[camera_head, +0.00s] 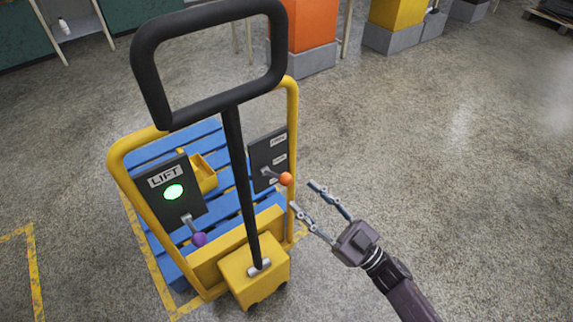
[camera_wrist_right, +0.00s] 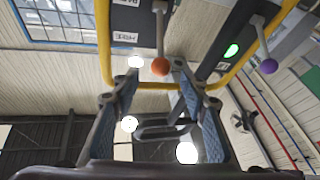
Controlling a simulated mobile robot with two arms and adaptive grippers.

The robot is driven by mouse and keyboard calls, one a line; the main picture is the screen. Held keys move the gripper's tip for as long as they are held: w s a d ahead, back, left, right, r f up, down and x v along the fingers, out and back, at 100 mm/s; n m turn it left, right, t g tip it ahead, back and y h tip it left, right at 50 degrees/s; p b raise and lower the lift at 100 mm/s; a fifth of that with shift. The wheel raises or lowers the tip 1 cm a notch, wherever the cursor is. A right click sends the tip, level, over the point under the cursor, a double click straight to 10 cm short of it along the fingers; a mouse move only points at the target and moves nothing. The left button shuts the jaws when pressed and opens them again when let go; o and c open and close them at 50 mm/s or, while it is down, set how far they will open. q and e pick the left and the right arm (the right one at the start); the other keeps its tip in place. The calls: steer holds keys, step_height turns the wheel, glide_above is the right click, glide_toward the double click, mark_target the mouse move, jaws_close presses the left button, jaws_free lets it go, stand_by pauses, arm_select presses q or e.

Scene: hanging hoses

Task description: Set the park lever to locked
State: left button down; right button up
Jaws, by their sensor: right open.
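A lever with an orange knob (camera_head: 286,179) sticks out from a dark panel (camera_head: 262,152) at the right of the yellow cart frame. The panel has several small white labels that I cannot read clearly. In the right wrist view the orange knob (camera_wrist_right: 160,66) appears between the fingertips, with its lever stem above it in the picture. My right gripper (camera_head: 302,194) is open and empty, with its fingertips just right of the knob and apart from it in the head view. My left gripper is not in view.
A panel marked LIFT (camera_head: 165,178) has a lit green button and a purple-knobbed lever (camera_head: 199,239). A black handle (camera_head: 232,135) rises in front of the blue pallet (camera_head: 172,143). The floor (camera_head: 440,150) to the right is clear.

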mark_target(286, 180)
steer(key=x, duration=0.7)
steer(key=shift+c, duration=0.5)
jaws_close()
